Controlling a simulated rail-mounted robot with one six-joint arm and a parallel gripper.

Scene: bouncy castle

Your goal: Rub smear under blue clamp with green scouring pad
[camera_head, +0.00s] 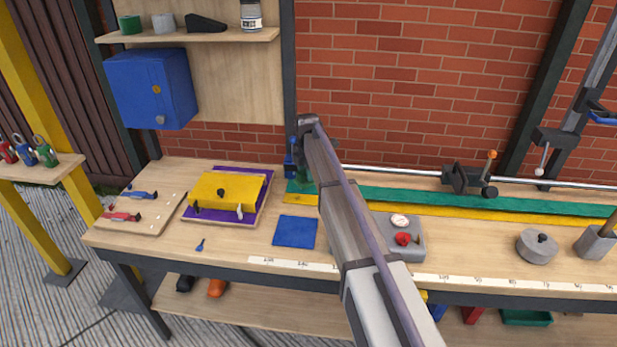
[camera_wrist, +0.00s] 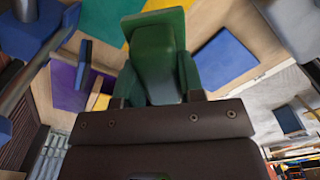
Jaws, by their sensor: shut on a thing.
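My gripper (camera_head: 303,170) is beyond the end of my arm near the back of the bench, mostly hidden by the arm in the head view. In the wrist view my gripper (camera_wrist: 157,90) is shut on a green block, which I take for the green scouring pad (camera_wrist: 158,50). A blue-handled clamp (camera_head: 138,194) lies on the wooden board (camera_head: 150,215) at the bench's left end, well left of my gripper. A red-handled clamp (camera_head: 122,216) lies in front of it. I cannot make out a smear.
A yellow pad (camera_head: 228,187) sits on a purple sheet (camera_head: 262,200) between the board and my gripper. A blue square (camera_head: 295,232) lies flat on the bench. A gauge block (camera_head: 410,245) stands right of my arm. A blue cabinet (camera_head: 152,88) hangs above the left end.

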